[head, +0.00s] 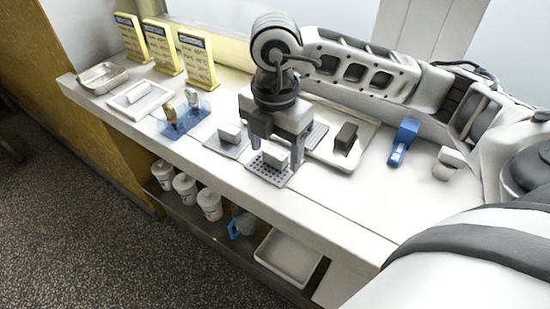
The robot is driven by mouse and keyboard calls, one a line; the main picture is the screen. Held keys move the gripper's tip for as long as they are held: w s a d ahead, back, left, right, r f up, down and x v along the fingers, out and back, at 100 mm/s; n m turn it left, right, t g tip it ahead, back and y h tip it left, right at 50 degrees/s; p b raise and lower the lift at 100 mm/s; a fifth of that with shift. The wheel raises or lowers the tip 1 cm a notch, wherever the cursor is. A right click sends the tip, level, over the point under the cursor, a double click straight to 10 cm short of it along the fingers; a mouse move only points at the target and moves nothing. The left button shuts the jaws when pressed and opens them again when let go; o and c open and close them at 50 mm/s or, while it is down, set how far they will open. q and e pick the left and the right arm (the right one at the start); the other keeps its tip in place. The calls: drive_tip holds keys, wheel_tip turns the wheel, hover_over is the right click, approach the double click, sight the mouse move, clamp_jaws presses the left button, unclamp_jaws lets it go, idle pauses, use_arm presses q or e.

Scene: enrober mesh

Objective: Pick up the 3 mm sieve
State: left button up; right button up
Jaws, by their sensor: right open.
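My right gripper (276,158) points down over the counter. Its two fingers are apart, one on each side of a light block on a grey perforated plate (262,170); I cannot tell whether they touch it. Two similar plates lie close by: one with a light block (228,134) to the left, and one (317,133) partly hidden behind the gripper. No size marking can be read, so I cannot tell which is the 3 mm sieve. My left gripper is not in view.
A white tray (363,160) with a dark block lies right of the gripper. A blue tool (403,142) and a small white cup (447,165) are further right. White tubs (209,204) stand on the lower shelf.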

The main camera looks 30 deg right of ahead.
drive_tip(key=c, duration=1.1)
drive_tip(key=shift+r, duration=0.15)
